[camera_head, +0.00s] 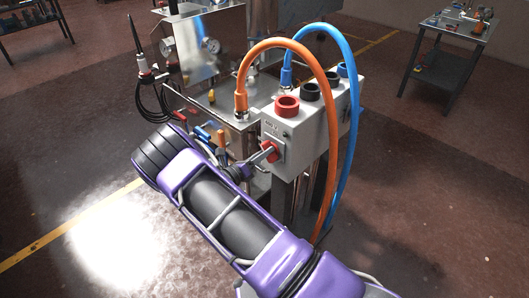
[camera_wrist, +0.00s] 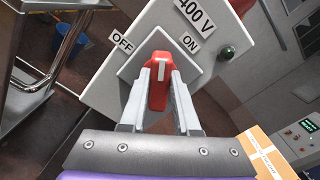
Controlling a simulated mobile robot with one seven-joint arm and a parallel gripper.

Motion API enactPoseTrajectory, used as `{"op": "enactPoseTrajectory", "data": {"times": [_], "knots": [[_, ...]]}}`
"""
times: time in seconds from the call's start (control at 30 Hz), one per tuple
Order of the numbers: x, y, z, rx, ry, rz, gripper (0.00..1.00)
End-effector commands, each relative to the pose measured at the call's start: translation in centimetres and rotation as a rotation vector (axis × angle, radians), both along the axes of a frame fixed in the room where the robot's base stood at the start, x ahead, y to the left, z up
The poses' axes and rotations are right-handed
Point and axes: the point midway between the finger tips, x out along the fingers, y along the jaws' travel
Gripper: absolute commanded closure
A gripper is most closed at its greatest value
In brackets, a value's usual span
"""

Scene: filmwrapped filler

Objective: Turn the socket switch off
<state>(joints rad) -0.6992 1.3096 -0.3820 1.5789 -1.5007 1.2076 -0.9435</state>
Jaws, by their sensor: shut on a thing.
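The socket box (camera_head: 300,135) is a pale grey box on a stand. Its red rotary switch (camera_head: 270,151) is on the front face. In the wrist view, the switch's red handle (camera_wrist: 160,80) has a white stripe and points up the picture, between the OFF label (camera_wrist: 122,43) at left and the ON label (camera_wrist: 190,42) at right. My gripper (camera_wrist: 160,88) is shut on the handle, one finger on each side. In the head view, my gripper (camera_head: 268,153) reaches the switch from the left; the fingers partly hide it.
An orange cable (camera_head: 330,130) and a blue cable (camera_head: 352,130) arch over the box. Red and black sockets (camera_head: 287,106) line its top. A green lamp (camera_wrist: 227,52) is near the ON label. A metal machine (camera_head: 205,50) stands behind, and a side table (camera_head: 440,65) is at the back right.

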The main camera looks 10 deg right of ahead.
Motion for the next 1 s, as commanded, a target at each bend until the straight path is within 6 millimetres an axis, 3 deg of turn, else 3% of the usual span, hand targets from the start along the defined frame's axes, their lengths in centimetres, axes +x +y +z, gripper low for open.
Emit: {"op": "enactPoseTrajectory", "data": {"times": [0.6,1.0], "knots": [[0.16,0.21,-0.36,-0.339,0.467,0.001,1.0],[0.21,0.24,-0.55,-0.493,0.679,0.001,1.0]]}}
